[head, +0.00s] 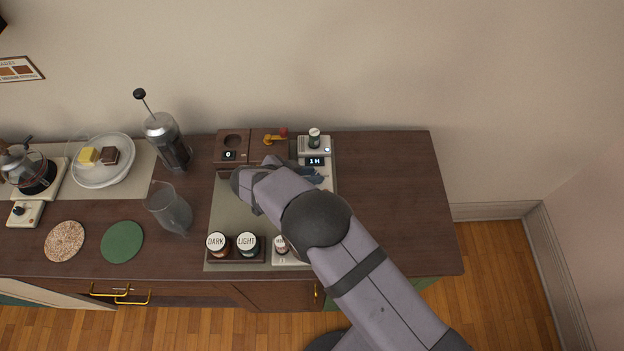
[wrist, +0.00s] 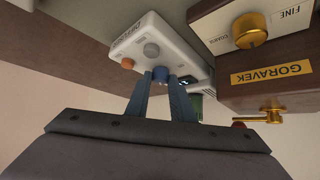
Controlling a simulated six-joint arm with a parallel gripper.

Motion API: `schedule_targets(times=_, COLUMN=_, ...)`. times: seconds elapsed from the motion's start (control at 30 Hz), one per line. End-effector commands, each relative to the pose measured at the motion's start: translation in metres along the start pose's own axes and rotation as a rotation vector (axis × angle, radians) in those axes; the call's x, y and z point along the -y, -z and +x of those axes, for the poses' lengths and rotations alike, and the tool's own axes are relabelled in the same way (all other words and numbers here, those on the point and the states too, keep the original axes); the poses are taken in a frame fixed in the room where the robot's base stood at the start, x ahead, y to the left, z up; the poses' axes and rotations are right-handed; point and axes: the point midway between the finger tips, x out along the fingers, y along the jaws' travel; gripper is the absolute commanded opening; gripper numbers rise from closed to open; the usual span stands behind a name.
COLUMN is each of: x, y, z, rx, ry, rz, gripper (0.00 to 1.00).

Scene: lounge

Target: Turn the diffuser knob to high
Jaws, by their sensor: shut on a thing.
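The white device (wrist: 160,40) in the wrist view has a front label too small to read for certain. The knob's setting is not readable. In the head view the white device (head: 314,148) stands at the back right of the mat, with a small bottle on top and a display showing "1H". My gripper (head: 312,176) is at its front, partly hidden by my arm.
A brown grinder box (head: 232,147) with a brass lever (head: 274,138) stands left of the device. Jars (head: 232,246) stand at the front of the mat. A glass jug (head: 170,208) and a French press (head: 165,138) are farther left. The counter's right end (head: 395,200) is clear.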

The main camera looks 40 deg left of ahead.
Motion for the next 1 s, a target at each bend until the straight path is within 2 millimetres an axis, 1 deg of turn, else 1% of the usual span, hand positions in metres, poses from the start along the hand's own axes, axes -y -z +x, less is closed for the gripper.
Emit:
schedule_targets(times=0.03, x=0.0034, y=-0.0022, z=0.0057, rx=-0.006, ry=-0.020, rz=0.032, gripper=0.00)
schedule_targets(times=0.5, x=0.0064, y=0.0013, z=0.0051, rx=-0.009, ry=-0.193, rz=0.203, gripper=0.00)
schedule_targets(times=1.0, x=0.0051, y=0.0057, z=-0.0001, rx=-0.005, ry=-0.238, rz=0.243, gripper=0.00)
